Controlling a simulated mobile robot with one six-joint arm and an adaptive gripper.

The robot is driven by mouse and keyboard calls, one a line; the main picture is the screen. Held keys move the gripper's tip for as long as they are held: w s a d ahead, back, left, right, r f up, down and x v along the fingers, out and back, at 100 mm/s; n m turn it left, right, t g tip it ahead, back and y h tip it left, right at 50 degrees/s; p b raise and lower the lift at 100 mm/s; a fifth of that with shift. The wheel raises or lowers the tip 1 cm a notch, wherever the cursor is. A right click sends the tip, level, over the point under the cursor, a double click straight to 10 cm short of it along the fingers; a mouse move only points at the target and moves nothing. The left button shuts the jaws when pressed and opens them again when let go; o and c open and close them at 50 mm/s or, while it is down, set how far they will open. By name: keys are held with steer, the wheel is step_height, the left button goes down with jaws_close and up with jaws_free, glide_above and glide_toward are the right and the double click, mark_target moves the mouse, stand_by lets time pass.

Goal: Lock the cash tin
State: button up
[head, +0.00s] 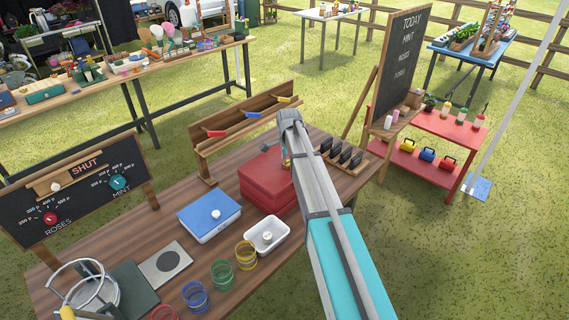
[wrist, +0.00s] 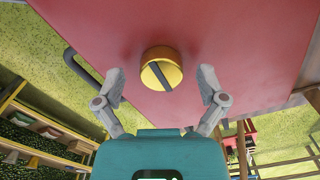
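The red cash tin (head: 265,182) stands on the brown wooden table, its lid down; my arm hides its right side in the head view. In the wrist view its red face (wrist: 230,35) fills the top, with a round yellow knob (wrist: 161,70) that has a dark slanted slot. A dark handle (wrist: 82,68) shows to the left of the knob. My gripper (wrist: 162,84) is open, with one finger on each side of the knob and a gap on both sides. My gripper is mostly hidden behind my arm in the head view.
A blue box (head: 208,217) and a white tray (head: 267,234) stand left of and in front of the tin. A rack with coloured levers (head: 245,125) stands behind it. Several dark upright pieces (head: 342,154) are to its right.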

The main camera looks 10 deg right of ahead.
steer(key=c, duration=1.1)
steer(key=shift+a, duration=0.45)
steer(key=shift+c, duration=0.2)
steer(key=shift+d, duration=0.55)
steer(key=shift+s+n, duration=0.15)
steer(key=shift+n, duration=2.95)
steer(key=o, duration=1.1)
steer(key=shift+o, duration=0.4)
